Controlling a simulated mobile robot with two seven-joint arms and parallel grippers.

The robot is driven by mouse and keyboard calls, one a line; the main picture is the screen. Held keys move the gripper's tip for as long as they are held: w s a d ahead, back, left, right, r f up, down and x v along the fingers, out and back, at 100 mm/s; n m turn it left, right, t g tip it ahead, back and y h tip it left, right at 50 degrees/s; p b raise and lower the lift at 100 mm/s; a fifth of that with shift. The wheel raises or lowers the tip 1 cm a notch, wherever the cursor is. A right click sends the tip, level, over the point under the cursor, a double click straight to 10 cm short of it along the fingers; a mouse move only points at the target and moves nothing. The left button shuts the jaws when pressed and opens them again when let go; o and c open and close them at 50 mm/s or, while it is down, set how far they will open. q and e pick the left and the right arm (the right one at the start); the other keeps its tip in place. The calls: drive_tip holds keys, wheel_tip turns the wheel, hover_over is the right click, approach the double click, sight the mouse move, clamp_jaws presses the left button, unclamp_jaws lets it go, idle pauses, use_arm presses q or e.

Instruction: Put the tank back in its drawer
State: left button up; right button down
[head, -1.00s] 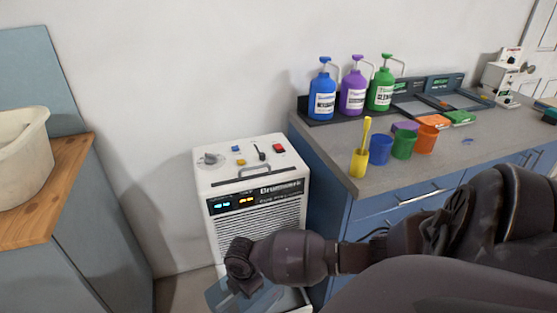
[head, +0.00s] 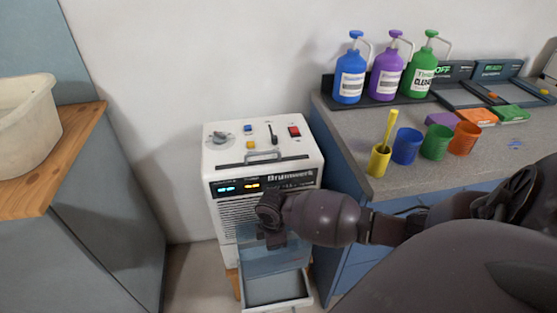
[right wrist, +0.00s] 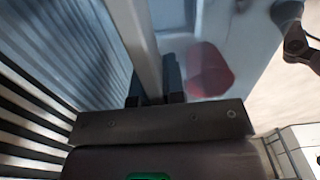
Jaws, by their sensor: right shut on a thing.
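The tank (head: 268,260) is a translucent blue-grey box in the head view, in front of the white machine. My right gripper (head: 272,238) is shut on its upper part and holds it over the pulled-out drawer (head: 305,301) at the machine's foot. The arm hides part of the tank's top. I cannot tell whether the tank touches the drawer. In the right wrist view, my right gripper's fingers (right wrist: 165,82) close on a pale upright strip of the tank, and the bluish tank wall (right wrist: 225,25) with a red patch shows beyond. My left gripper is not in view.
The white machine (head: 265,150) has a top handle, knobs and a front grille. A blue cabinet (head: 345,205) with pump bottles and coloured cups stands close on its right. A wood-topped cabinet (head: 75,165) with a pale tub is at left. Floor between is clear.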

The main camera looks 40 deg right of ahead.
sight(274, 252)
drive_tip(key=shift+a, duration=0.1)
drive_tip(key=shift+m, duration=0.3)
drive_tip(key=f, duration=0.1)
drive_tip(key=f+b, duration=0.1)
drive_tip(key=f, duration=0.2)
drive_tip(key=shift+s+a+f+b, duration=0.1)
drive_tip(key=shift+s+f+b, duration=0.15)
drive_tip(key=shift+f+b, duration=0.1)
wheel_tip(274, 252, down, 14)
drive_tip(key=b, duration=0.5)
drive_tip(key=shift+f, duration=0.25)
drive_tip(key=shift+w+f+b, duration=0.15)
drive_tip(key=shift+f+b, duration=0.25)
drive_tip(key=shift+f, duration=0.1)
drive_tip(key=shift+w+r, duration=0.1)
drive_tip(key=shift+r, duration=0.05)
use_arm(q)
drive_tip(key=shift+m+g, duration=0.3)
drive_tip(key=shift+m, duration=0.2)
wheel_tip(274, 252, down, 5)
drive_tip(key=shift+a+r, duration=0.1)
use_arm(e)
drive_tip(key=c, duration=1.2)
unclamp_jaws()
